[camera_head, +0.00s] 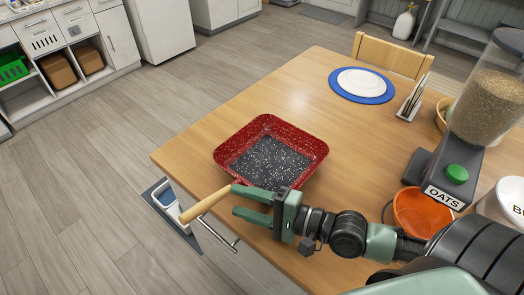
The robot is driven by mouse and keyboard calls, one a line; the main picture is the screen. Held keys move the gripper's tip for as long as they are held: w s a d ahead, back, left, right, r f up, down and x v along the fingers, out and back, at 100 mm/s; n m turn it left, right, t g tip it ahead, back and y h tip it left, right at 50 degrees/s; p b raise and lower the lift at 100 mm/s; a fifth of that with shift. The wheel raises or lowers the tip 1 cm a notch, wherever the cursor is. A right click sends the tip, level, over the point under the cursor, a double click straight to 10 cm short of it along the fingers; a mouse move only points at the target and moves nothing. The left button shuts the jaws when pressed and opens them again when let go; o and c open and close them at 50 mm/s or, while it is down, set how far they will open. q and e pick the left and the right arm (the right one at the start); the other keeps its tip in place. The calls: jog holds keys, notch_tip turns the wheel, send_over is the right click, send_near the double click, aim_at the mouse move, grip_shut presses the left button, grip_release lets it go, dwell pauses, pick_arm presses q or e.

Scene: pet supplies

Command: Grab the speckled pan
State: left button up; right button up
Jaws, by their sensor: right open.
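The speckled pan (268,158) lies on the wooden table near its left corner. It is square, with red speckled walls and a dark speckled inside. Its light wooden handle (205,203) points to the lower left, past the table's edge. My right gripper (236,203) is open at the near side of the pan, its two green fingers pointing left toward the handle. One finger lies over the handle's inner end in the picture and hides where it joins the pan. I cannot tell whether they touch. My left gripper is not in view.
An oats dispenser (465,150) and an orange bowl (421,212) stand at the right, close to my right arm. A white plate (361,82) on a blue mat and a napkin holder (412,98) are farther back. The table's middle (300,95) is clear.

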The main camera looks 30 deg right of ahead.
aim_at(220, 198)
jog(key=shift+w+a+r, duration=0.2)
jog(key=shift+w+a, duration=0.15)
jog(key=shift+a, duration=0.35)
jog(key=shift+a+r+p, duration=0.35)
jog(key=shift+a+p, duration=0.2)
jog(key=shift+a, duration=0.35)
jog(key=w, duration=0.1)
jog(key=w+a+f, duration=0.1)
jog(key=shift+w+a+p, duration=0.15)
jog(key=shift+w+p, duration=0.15)
jog(key=shift+w, duration=0.05)
jog(key=shift+w+a+f, duration=0.1)
jog(key=shift+w+a, duration=0.2)
jog(key=c, duration=1)
jog(key=shift+f, duration=0.1)
grip_shut()
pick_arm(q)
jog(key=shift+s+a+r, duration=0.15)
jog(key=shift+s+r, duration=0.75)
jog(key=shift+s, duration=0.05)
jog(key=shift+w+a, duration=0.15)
pick_arm(e)
jog(key=shift+s+f, duration=0.1)
jog(key=shift+f, duration=0.1)
